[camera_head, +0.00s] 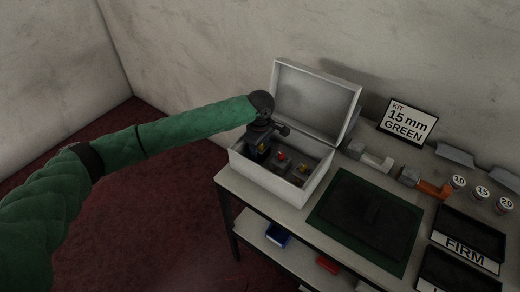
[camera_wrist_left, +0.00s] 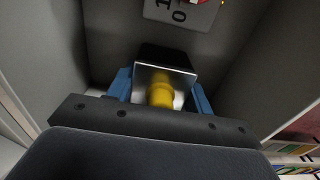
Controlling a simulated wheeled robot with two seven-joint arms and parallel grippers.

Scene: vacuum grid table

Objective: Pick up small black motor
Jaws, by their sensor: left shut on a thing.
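The small black motor (camera_wrist_left: 166,56) shows in the left wrist view, with a pale metal front plate and a yellow round part facing the camera. My left gripper (camera_wrist_left: 160,90) has its two blue fingers on either side of the motor and is shut on it. In the head view my left gripper (camera_head: 258,150) reaches down into the left part of an open white box (camera_head: 270,187). The motor is mostly hidden by the gripper there. My right gripper is not in view.
Other small parts with red (camera_head: 282,156) and yellow (camera_head: 302,168) tops sit in the box beside the gripper. The raised lid (camera_head: 315,98) stands behind. A dark green mat (camera_head: 365,220) lies right of the box, near a "15 mm GREEN" sign (camera_head: 407,121).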

